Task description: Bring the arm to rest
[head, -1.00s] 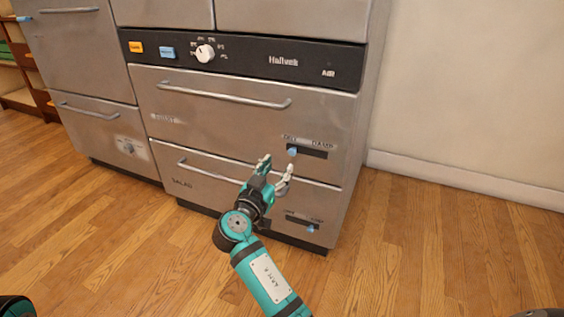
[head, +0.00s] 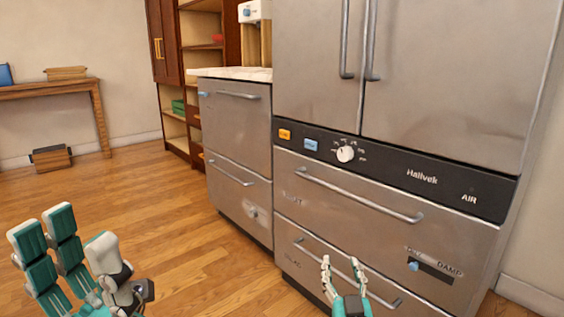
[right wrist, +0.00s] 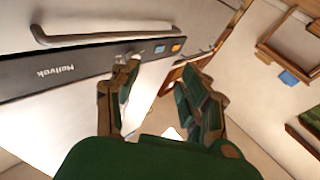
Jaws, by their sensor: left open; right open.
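My left gripper (head: 78,240) is at the lower left of the head view, with teal and pale fingers pointing up and spread open over the wood floor. My right gripper (head: 341,265) is low in the head view, right of the middle, in front of the lower steel drawer. Its two fingers are apart with nothing between them. The right wrist view also shows the right gripper (right wrist: 157,80) open and empty, with the fridge front beyond it, seen tilted.
The steel fridge (head: 400,190) with bar handles and a dark control strip (head: 395,170) stands at the right. A steel drawer unit (head: 238,160) stands left of it. A wooden shelf (head: 200,90) and table (head: 60,90) are farther back.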

